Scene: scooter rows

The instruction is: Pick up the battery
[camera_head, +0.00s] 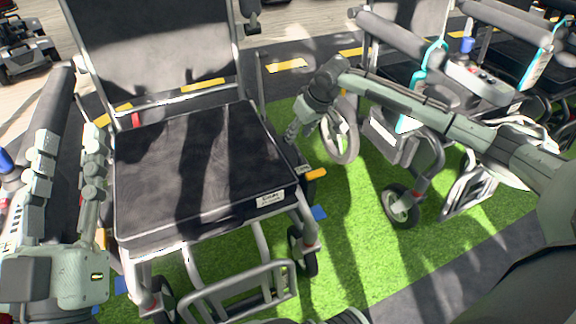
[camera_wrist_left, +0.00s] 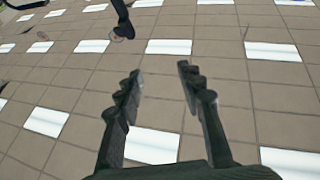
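I cannot pick out a battery with certainty. A grey box (camera_head: 391,138) sits low under the seat of the scooter chair on the right; I cannot tell if it is the battery. My left gripper (camera_head: 68,160) is at the left edge, beside the black-seated chair, fingers spread and empty. My right gripper (camera_head: 295,133) reaches in from the right and points down beside the right edge of the black seat.
The black-seated chair (camera_head: 205,175) fills the left middle, with a metal footrest (camera_head: 240,292) in front. More chairs stand in a row at the right, with blue-trimmed armrests (camera_head: 428,66). Green turf (camera_head: 350,215) lies open between them. A scooter (camera_head: 25,45) is at the top left.

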